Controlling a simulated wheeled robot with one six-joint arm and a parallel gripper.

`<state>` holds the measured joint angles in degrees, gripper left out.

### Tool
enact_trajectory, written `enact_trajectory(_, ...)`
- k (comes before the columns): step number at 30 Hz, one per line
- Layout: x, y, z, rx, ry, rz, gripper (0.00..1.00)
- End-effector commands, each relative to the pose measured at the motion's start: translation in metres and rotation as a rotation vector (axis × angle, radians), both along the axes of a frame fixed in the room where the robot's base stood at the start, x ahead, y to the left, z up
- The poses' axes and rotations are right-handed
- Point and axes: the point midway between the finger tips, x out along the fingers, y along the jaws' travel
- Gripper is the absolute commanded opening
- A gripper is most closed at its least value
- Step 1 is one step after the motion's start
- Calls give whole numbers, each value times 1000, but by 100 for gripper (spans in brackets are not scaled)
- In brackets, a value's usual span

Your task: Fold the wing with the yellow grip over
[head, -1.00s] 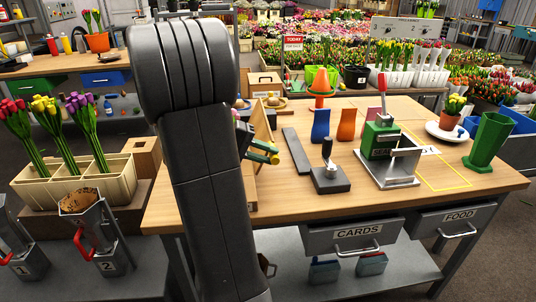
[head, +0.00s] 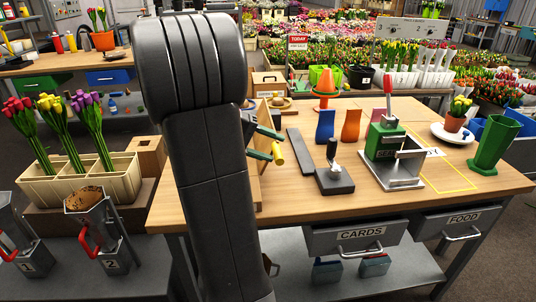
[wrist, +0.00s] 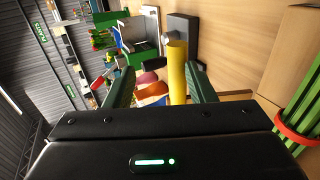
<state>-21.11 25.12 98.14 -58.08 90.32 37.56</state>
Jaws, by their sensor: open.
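The yellow grip (head: 277,154) shows just right of my arm in the head view, at the tips of my gripper (head: 276,147). In the wrist view the yellow grip (wrist: 177,72) is a cylinder between the two green fingers of my gripper (wrist: 160,78), nearer the right finger. The fingers are open, with a gap to the left of the grip. A light wooden panel (head: 263,110) stands partly behind my arm and appears to be the wing. My arm hides most of it, and I cannot see how the grip joins it.
Green stems with a red band (wrist: 297,135) lie at the right of the wrist view. On the table, a dark block with a lever (head: 334,180), a green press (head: 385,140), a dark flat bar (head: 300,150) and a green vase (head: 491,142) stand to the right. The front table edge is clear.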

Motion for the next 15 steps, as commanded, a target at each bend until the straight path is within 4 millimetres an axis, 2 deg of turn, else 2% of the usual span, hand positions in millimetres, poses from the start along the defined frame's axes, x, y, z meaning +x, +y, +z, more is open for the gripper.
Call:
enact_trajectory(1,0,0,15,-2,-7,-1,43)
enact_trajectory(6,0,1,46,-1,-5,1,43)
enact_trajectory(10,0,1,60,-1,-3,1,43)
enact_trajectory(15,0,1,66,-2,0,1,43)
